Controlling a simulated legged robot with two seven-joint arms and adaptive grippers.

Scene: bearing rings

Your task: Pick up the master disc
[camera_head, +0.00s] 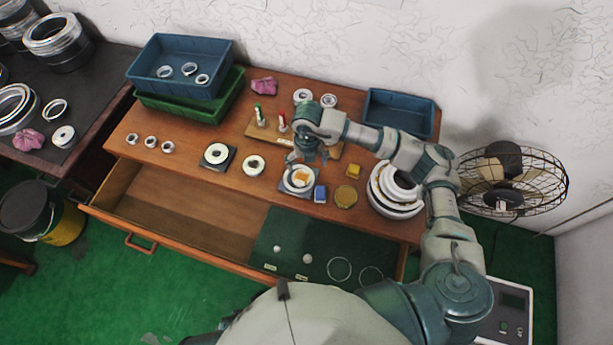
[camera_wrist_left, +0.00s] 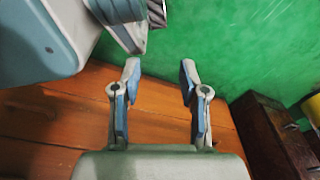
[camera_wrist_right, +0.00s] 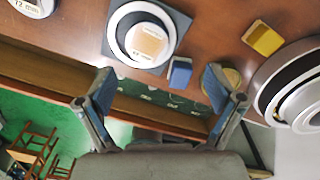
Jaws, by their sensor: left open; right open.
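A white disc with a tan label (camera_head: 299,179) lies on a dark square plate near the table's front edge. It looks like the master disc, though I cannot read its label. It also shows in the right wrist view (camera_wrist_right: 148,38), beyond the fingertips. My right gripper (camera_head: 307,157) is open and empty, just above and behind this disc in the head view. Its spread fingers (camera_wrist_right: 158,78) show in the right wrist view, apart from the disc. My left gripper (camera_wrist_left: 160,72) is open and empty in the left wrist view; it is out of the head view.
A blue block (camera_head: 320,194), a yellow block (camera_head: 353,171) and a round brass-coloured piece (camera_head: 346,196) lie right of the disc. Stacked white rings (camera_head: 396,207) stand farther right. Another disc (camera_head: 216,154) and a ring (camera_head: 253,165) lie left. An open drawer (camera_head: 190,215) juts out in front.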

